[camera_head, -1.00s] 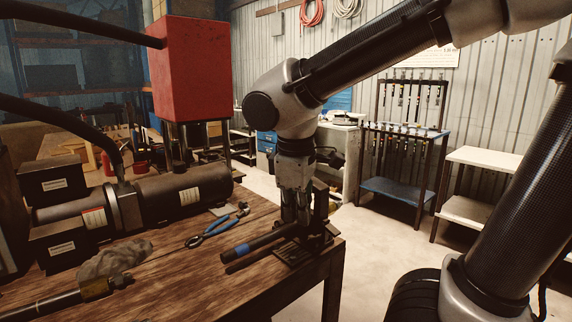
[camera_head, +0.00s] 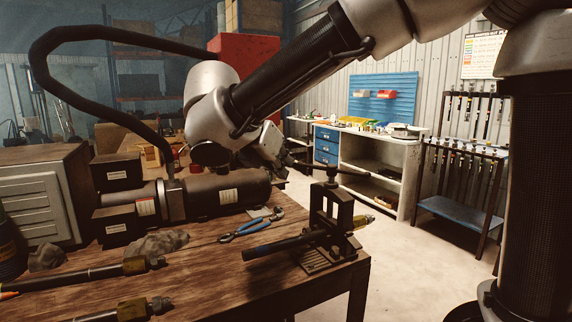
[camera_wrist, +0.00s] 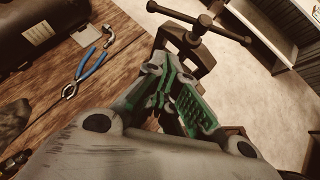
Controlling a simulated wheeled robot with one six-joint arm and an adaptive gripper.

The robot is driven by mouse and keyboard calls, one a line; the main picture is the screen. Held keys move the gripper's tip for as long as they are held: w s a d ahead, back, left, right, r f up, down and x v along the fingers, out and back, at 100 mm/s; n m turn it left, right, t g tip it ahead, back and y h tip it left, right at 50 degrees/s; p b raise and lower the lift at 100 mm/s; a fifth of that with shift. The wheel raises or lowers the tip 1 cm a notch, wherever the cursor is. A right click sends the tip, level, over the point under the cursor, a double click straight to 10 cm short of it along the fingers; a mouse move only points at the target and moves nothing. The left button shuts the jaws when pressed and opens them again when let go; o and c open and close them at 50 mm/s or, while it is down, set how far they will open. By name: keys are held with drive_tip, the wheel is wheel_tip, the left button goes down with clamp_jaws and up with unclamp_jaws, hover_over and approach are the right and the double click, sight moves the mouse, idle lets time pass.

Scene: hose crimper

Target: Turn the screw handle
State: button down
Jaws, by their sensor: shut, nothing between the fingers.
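A dark vise (camera_head: 331,222) is fixed at the front right corner of the wooden bench. Its screw handle (camera_head: 338,170), a bar on top of an upright screw, lies roughly level. In the wrist view the screw handle (camera_wrist: 200,22) crosses the top of the picture, with knobbed ends, and the vise body (camera_wrist: 186,58) lies partly behind my fingers. My gripper (camera_wrist: 166,72), with green finger pads, is shut and empty beside the vise, apart from the handle.
Blue-handled pliers (camera_head: 240,231) lie left of the vise, and a grey rag (camera_head: 157,243) lies farther left. Hoses with brass fittings (camera_head: 133,266) lie at front left. Floor (camera_head: 415,255) right of the bench is clear.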

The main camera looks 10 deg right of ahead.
sight(331, 179)
drive_tip(key=w+d+f, duration=0.4)
drive_tip(key=w+d, duration=0.2)
drive_tip(key=w, duration=0.1)
drive_tip(key=shift+w+d, duration=0.15)
drive_tip(key=shift+d, duration=0.1)
drive_tip(key=shift+w+d+m+g+h, duration=0.15)
drive_tip(key=shift+w+m+g+h, duration=0.25)
drive_tip(key=shift+w+m, duration=0.2)
drive_tip(key=shift+w+d+m+g+h, duration=0.15)
drive_tip(key=shift+w+m+g+h, duration=0.2)
drive_tip(key=shift+w+m, duration=0.25)
drive_tip(key=shift+r, duration=0.15)
